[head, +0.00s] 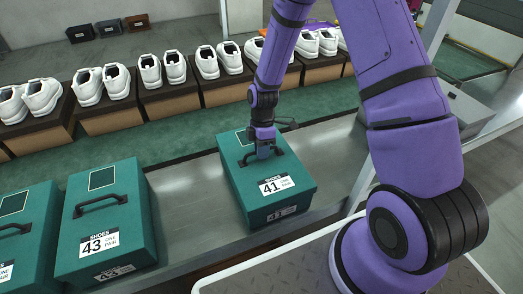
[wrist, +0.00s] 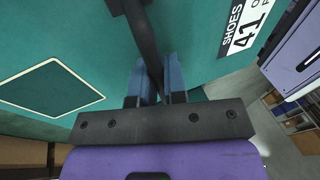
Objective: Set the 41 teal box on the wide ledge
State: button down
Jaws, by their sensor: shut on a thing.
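The 41 teal box (head: 250,187) stands upright on the grey metal ledge (head: 190,200), or just over it; I cannot tell if it touches. It has a black handle on its lid and a white label reading 41. My gripper (head: 264,153) is above the box and shut on its handle. In the wrist view the fingers (wrist: 160,82) close around the black handle (wrist: 142,35), with the teal lid and the 41 label (wrist: 243,28) beyond.
The 43 teal box (head: 108,225) stands to the left, with another teal box (head: 22,240) beside it. White shoes on brown boxes (head: 110,118) line the green strip behind. Bare metal lies between the 43 and 41 boxes and to the right of the 41 box.

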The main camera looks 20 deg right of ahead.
jog(key=c, duration=1.2)
grip_release()
jog(key=shift+o, duration=0.2)
jog(key=d+r+m+t+h, duration=0.1)
jog(key=d+r+m, duration=0.1)
jog(key=r, duration=1)
jog(key=d+r+m+t, duration=0.1)
jog(key=d+r+m, duration=0.1)
jog(key=r, duration=1)
jog(key=s+d+r+m+t, duration=0.1)
jog(key=s+r+m+t, duration=0.2)
jog(key=s+r+m, duration=0.4)
jog(key=s+d+r+m+t, duration=0.2)
jog(key=s+r+m, duration=0.4)
jog(key=s+r, duration=0.4)
jog(key=s+t, duration=0.1)
jog(key=s, duration=0.5)
jog(key=shift+m+t+h, duration=0.4)
